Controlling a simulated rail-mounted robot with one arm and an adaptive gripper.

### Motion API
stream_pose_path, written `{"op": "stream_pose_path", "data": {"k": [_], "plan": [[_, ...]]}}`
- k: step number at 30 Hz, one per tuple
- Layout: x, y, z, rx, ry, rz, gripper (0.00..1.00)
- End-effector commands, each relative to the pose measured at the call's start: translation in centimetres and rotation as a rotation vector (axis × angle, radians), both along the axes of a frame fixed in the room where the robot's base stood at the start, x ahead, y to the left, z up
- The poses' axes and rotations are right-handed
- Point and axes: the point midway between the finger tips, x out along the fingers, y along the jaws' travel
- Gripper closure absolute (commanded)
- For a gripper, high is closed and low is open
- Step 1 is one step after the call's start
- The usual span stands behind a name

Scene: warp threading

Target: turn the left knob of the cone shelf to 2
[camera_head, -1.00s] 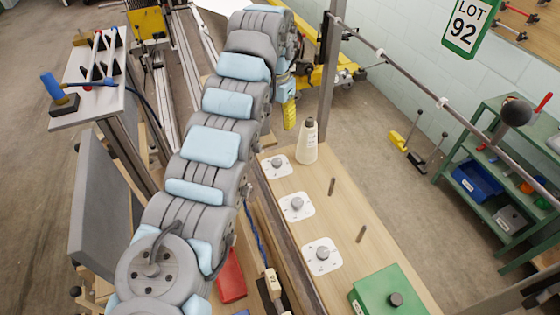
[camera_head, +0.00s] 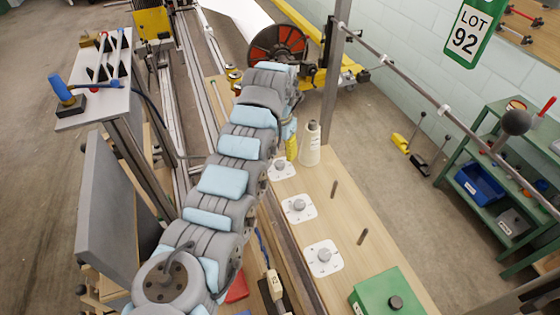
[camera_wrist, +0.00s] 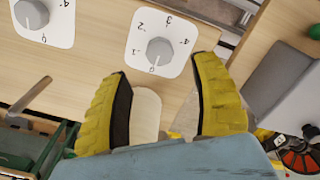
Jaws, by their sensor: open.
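The cone shelf (camera_head: 350,205) is a pale wooden board with three grey knobs on white dial plates in the head view. The far knob (camera_head: 281,165) is beside the cream cone (camera_head: 312,146); the middle knob (camera_head: 298,205) and near knob (camera_head: 323,256) follow toward me. In the wrist view, one knob (camera_wrist: 160,51) is just beyond my fingertips, and its mark seems to face 0. Another knob (camera_wrist: 32,14) is at the upper left. My gripper (camera_wrist: 160,77) is open, its yellow fingers apart from the knob. A cream shape, apparently the cone, shows between them.
Two bare pegs (camera_head: 334,189) (camera_head: 362,236) stand on the shelf, with a green box (camera_head: 390,292) at its near end. A grey post (camera_head: 330,90) and a red-orange reel (camera_head: 278,45) are beyond the gripper.

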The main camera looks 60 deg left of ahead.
Motion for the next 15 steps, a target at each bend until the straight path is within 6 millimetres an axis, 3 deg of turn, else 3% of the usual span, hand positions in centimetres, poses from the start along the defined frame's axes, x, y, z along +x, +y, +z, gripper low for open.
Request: {"op": "stream_pose_path", "data": {"k": [6,15], "plan": [[-0.1,-0.1,-3.3,-0.003,0.003,-0.001,0.37],[0.0,0.0,-5.7,-0.001,0.002,0.000,0.37]]}}
